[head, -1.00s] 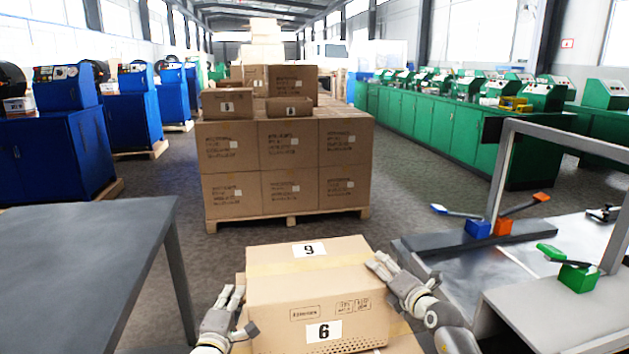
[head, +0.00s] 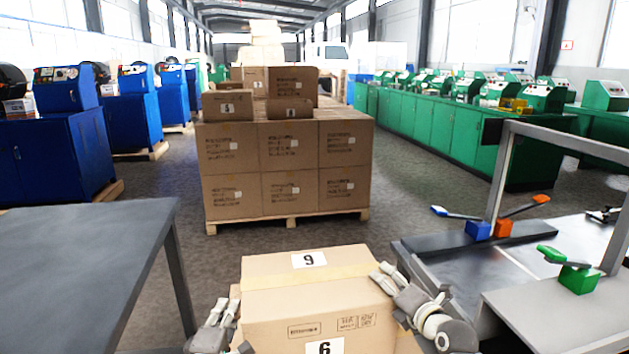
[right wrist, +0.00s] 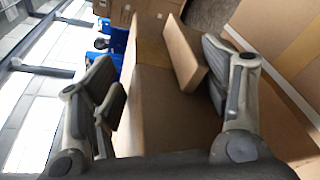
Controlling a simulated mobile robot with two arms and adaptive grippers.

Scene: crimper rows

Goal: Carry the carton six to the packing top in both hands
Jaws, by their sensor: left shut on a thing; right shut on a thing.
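The carton six (head: 315,290) is a brown taped box at the bottom middle of the head view. Its front label reads 6 and its top label reads 9. My left gripper (head: 222,330) is shut on its left side, partly cut off by the picture edge. My right gripper (head: 388,280) is shut on its right upper edge. In the right wrist view the fingers of my right gripper (right wrist: 165,95) stand on either side of a cardboard wall of the carton (right wrist: 150,105). What lies under the carton is hidden.
A bare dark grey table top (head: 80,235) is at the left. A pallet of stacked cartons (head: 285,165) stands ahead. Floor shows between the pallet and the carton.

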